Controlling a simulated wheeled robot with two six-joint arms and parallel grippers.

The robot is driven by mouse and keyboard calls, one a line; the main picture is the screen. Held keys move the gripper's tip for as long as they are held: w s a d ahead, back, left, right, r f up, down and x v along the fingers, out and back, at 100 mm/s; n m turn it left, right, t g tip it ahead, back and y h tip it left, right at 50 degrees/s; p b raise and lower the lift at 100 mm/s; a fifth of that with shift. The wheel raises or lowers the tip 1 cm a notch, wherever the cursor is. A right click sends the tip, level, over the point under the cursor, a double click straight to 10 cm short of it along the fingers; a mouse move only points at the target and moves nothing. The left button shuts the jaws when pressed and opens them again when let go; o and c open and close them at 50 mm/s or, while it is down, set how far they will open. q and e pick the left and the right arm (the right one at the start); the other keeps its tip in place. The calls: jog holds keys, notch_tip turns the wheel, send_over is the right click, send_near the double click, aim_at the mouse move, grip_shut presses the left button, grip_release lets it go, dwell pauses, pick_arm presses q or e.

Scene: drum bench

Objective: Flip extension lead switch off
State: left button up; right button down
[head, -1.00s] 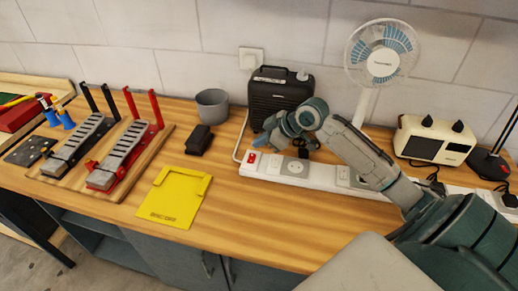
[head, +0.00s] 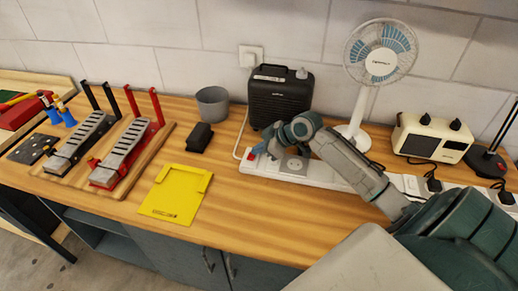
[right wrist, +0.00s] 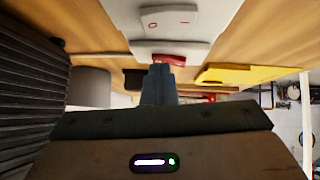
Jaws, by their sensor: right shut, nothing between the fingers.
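The white extension lead (head: 315,176) lies along the bench in front of the black box and the fan. Its red switch (head: 251,156) is at the left end of the strip. My right gripper (head: 260,149) is shut and empty, with its fingertips just beside the red switch. In the right wrist view the red switch (right wrist: 168,58) shows right at the fingertips (right wrist: 159,70); I cannot tell whether they touch it. The switch's tilt is not clear. My right arm hides part of the strip. My left gripper is not in view.
A black box (head: 279,98) and a white fan (head: 381,62) stand behind the strip. A grey cup (head: 212,104), a small black block (head: 199,138) and a yellow plate (head: 176,195) are to its left. A cream device (head: 432,138) stands right. Bench front is clear.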

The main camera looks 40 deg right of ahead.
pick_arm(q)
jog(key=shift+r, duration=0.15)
pick_arm(e)
jog(key=shift+s+f, duration=0.1)
jog(key=shift+s+a+p, duration=0.2)
jog(key=shift+a+p, duration=0.1)
jog(key=shift+p, duration=0.1)
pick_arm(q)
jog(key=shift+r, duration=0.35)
pick_arm(e)
jog(key=shift+s+a, duration=0.2)
jog(key=shift+a, duration=0.1)
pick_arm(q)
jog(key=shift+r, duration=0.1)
pick_arm(e)
jog(key=shift+r, duration=0.2)
jog(key=shift+r+p, duration=0.3)
jog(key=shift+p, duration=0.2)
notch_tip(320, 180, up, 4)
jog(key=p, duration=0.3)
jog(key=shift+a+f, duration=0.1)
jog(key=shift+a, duration=0.05)
pick_arm(q)
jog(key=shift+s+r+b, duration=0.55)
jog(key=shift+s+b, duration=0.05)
jog(key=shift+b, duration=0.65)
pick_arm(e)
jog(key=v, duration=0.9)
jog(key=shift+s, duration=0.35)
